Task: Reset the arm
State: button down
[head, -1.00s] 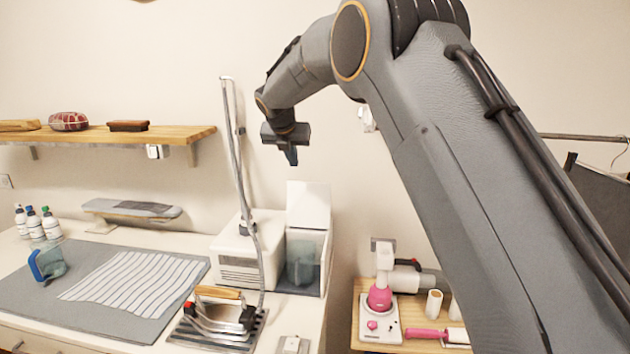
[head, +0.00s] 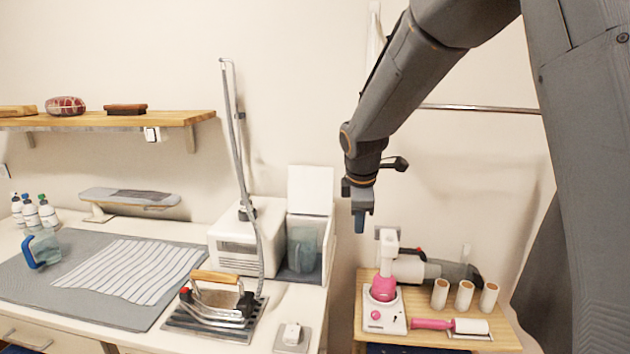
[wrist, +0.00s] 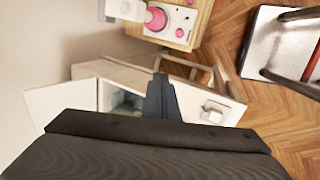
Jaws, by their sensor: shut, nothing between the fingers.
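My gripper (head: 360,219) hangs from my raised arm, pointing down, in the right half of the head view. It is shut and empty, high above the small wooden side table and in front of the bare wall. In the wrist view my gripper (wrist: 161,82) shows as dark fingers together at the middle, with nothing between them. Nothing touches it.
Below are a wooden side table (head: 425,333) with a pink and white machine (head: 383,300) and cardboard-cored rolls (head: 464,296). Left is a worktable with a white steam unit (head: 245,245), an iron (head: 215,300) and striped cloth (head: 130,270). A shelf (head: 170,118) is on the wall.

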jog(key=s+d+f+m+g+b, duration=0.1)
jog(key=s+f+m, duration=0.3)
jog(key=s, duration=0.4)
jog(key=s+d+f+m+g+b, duration=0.1)
jog(key=s+d+f+m+b, duration=0.1)
jog(key=s+d+f+m, duration=0.2)
jog(key=s+d+f+m+b, duration=0.1)
jog(key=s+d+f+m, duration=0.2)
jog(key=s, duration=1.1)
notch_tip(320, 180, down, 3)
jog(key=m, duration=0.6)
jog(key=shift+d+g+y+b, duration=0.15)
jog(key=shift+g+y+b, duration=0.2)
jog(key=shift+g+y, duration=0.05)
